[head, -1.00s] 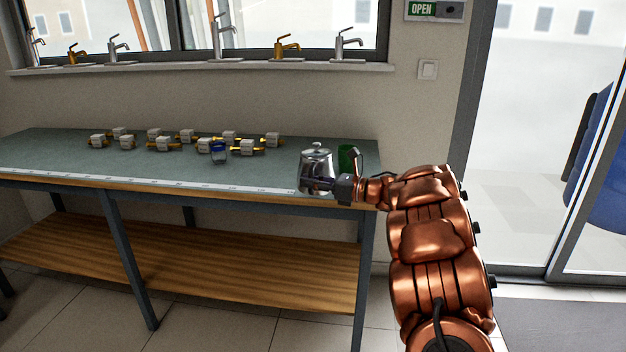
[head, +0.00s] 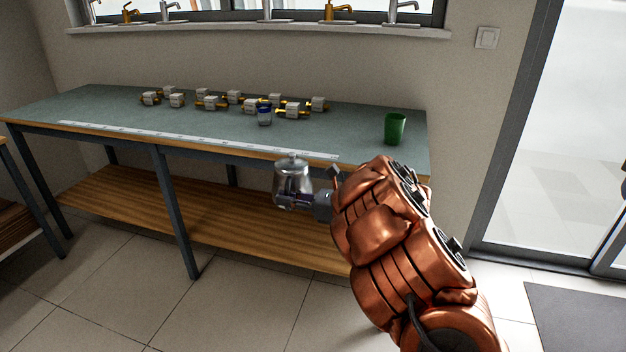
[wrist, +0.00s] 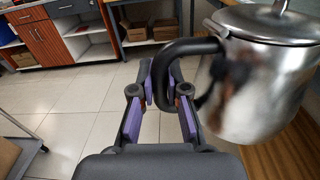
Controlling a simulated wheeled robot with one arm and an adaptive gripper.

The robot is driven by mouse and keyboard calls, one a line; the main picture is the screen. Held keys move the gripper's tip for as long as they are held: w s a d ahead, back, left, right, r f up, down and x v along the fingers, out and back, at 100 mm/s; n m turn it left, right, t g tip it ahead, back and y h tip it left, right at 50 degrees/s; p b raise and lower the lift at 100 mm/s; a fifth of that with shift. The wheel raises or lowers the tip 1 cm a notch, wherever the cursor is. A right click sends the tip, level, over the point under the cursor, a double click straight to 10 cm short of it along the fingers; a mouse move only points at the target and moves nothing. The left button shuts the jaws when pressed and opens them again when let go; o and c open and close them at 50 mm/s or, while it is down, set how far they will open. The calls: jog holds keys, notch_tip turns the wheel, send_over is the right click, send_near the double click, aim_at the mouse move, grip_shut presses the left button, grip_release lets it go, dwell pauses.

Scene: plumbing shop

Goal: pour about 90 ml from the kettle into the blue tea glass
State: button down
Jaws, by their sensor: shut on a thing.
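The metal kettle (head: 292,178) is in my gripper (head: 309,201), in front of the workbench's front edge in the head view. In the wrist view my gripper (wrist: 160,95) is shut on the black handle (wrist: 172,75) of the kettle (wrist: 262,75), which looks about upright with its lid on. The blue tea glass (head: 264,116) stands on the bench, farther back and left of the kettle, close to the small boxed parts. The kettle's spout and contents cannot be made out.
A green cup (head: 395,128) stands near the right end of the workbench (head: 110,115). Several valve-like parts with white blocks (head: 210,103) lie behind and beside the glass. A pale ruler strip (head: 190,138) runs along the front edge. A wooden shelf (head: 210,215) lies below.

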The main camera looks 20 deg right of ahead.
jog(key=shift+n+g+y, duration=0.3)
jog(key=shift+g, duration=0.1)
jog(key=a, duration=0.1)
jog(key=a+f, duration=0.1)
jog(key=a, duration=0.1)
jog(key=a+f, duration=0.1)
jog(key=a, duration=0.1)
jog(key=shift+s+a, duration=0.15)
jog(key=shift+s, duration=0.1)
